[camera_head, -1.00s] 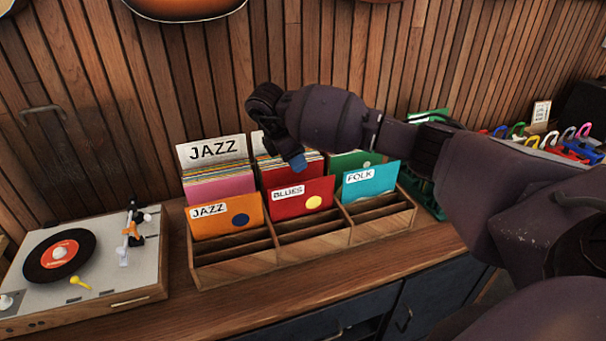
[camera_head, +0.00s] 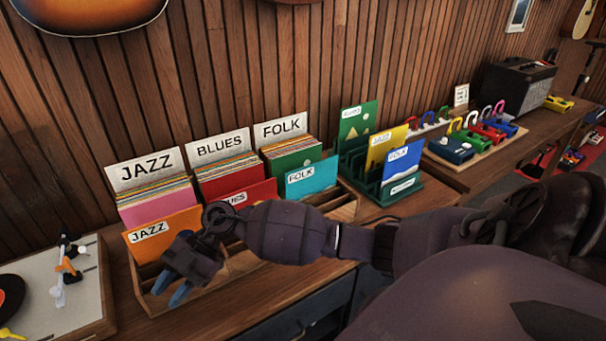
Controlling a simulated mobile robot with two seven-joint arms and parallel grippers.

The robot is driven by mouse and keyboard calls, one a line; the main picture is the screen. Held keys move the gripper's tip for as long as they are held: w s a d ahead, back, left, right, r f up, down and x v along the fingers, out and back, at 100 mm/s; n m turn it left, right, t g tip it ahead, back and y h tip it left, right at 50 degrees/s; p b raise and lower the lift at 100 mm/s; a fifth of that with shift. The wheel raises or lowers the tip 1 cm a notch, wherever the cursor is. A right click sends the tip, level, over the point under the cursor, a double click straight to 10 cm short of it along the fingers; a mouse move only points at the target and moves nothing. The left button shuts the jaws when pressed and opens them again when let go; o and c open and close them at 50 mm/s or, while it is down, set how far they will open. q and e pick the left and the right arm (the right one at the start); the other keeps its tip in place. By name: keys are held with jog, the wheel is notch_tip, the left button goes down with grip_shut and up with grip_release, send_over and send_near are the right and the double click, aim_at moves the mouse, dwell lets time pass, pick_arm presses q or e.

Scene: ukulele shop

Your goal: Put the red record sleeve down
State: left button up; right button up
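The red record sleeve (camera_head: 262,189), labelled BLUES, stands in the middle column of the wooden record rack (camera_head: 211,299), in front of the other Blues records. My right arm crosses in front and hides its lower part. My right gripper (camera_head: 172,288) is in front of the orange JAZZ sleeve (camera_head: 185,228), at the rack's left column, pointing down. Its two blue fingertips are apart with nothing between them. It is clear of the red sleeve. My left gripper is not in view.
A teal FOLK sleeve (camera_head: 312,178) stands in the right column. A green stand (camera_head: 404,193) with several sleeves is right of the rack. A record player (camera_head: 62,304) is at the left.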

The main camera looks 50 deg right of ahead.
jog(key=s+d+f+m+t+h, duration=1.3)
jog(key=s+d+f+m, duration=0.3)
jog(key=m, duration=0.6)
jog(key=shift+s+d, duration=0.85)
jog(key=shift+s, duration=0.15)
jog(key=shift+s+f, duration=0.1)
